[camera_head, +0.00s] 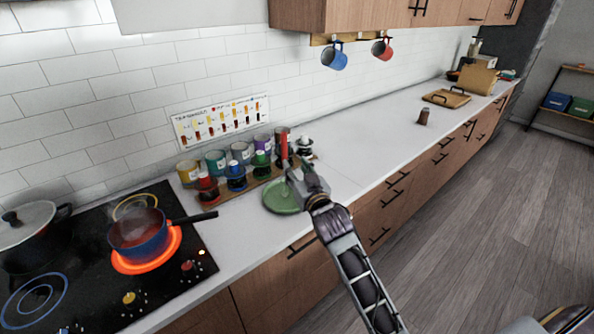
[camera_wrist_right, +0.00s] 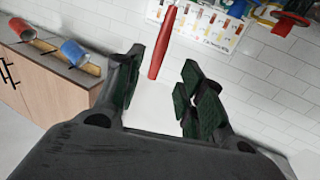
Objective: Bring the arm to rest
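My right arm reaches in from the lower right of the head view. Its gripper (camera_head: 294,170) is over the counter, above a green plate (camera_head: 279,201) and near the spice rack. In the right wrist view, which looks upside down, the two fingers (camera_wrist_right: 164,85) stand apart with a clear gap. A slim red object (camera_wrist_right: 163,42) shows in that gap, with no visible contact with either finger. A red upright piece also shows beside the gripper in the head view (camera_head: 284,143). My left gripper is not in view.
Several coloured jars stand on a wooden rack (camera_head: 229,192) by the wall. A blue pot (camera_head: 140,243) steams on a glowing burner, its handle toward the rack. A black pot (camera_head: 35,235) is further left. Blue (camera_head: 334,58) and red (camera_head: 382,50) mugs hang above. The counter right of the gripper is mostly clear.

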